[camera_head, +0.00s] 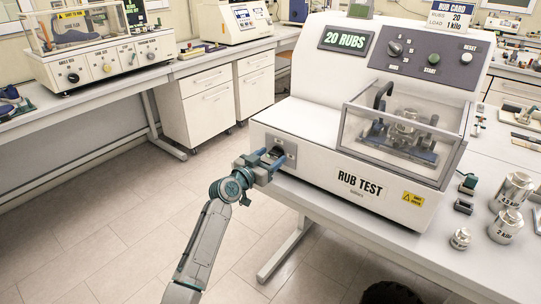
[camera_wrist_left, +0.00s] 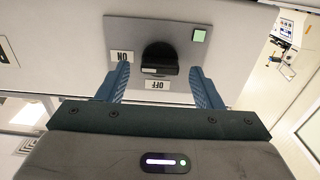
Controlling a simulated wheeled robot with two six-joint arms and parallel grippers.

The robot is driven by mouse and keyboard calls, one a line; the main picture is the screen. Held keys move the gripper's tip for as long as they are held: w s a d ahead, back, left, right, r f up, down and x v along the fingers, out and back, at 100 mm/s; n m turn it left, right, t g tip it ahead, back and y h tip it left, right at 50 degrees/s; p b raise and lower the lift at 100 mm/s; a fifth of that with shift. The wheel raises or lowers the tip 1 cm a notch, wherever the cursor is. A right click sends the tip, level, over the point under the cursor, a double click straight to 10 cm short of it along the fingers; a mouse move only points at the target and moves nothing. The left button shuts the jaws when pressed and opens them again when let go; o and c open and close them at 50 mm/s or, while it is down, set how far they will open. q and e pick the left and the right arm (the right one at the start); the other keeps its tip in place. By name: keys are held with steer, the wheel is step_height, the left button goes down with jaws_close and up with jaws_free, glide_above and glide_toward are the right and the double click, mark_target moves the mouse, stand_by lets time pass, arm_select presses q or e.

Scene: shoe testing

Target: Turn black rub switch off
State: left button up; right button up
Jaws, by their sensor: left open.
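A pale green square (camera_wrist_left: 199,36) is at the upper right of the plate. The plate also shows in the head view (camera_head: 291,151). My left gripper (camera_head: 269,164) is open at the plate, its blue fingers (camera_wrist_left: 160,84) on either side of the knob, apart from it. Which label the knob points to is unclear.
The RUB TEST machine (camera_head: 330,165) stands on the table, with a clear cover (camera_head: 405,130) and a "20 RUBS" display (camera_head: 346,40). Metal weights (camera_head: 507,224) stand to its right. Another bench (camera_head: 100,80) is at the left. Open floor lies below my arm.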

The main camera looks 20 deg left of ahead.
arm_select(q)
steer(key=shift+w+d, duration=0.15)
steer(key=shift+w, duration=0.1)
arm_select(e)
steer(key=shift+s, duration=0.1)
arm_select(q)
steer(key=c, duration=1)
arm_select(e)
steer(key=shift+w+a, duration=0.3)
steer(key=shift+a, duration=0.05)
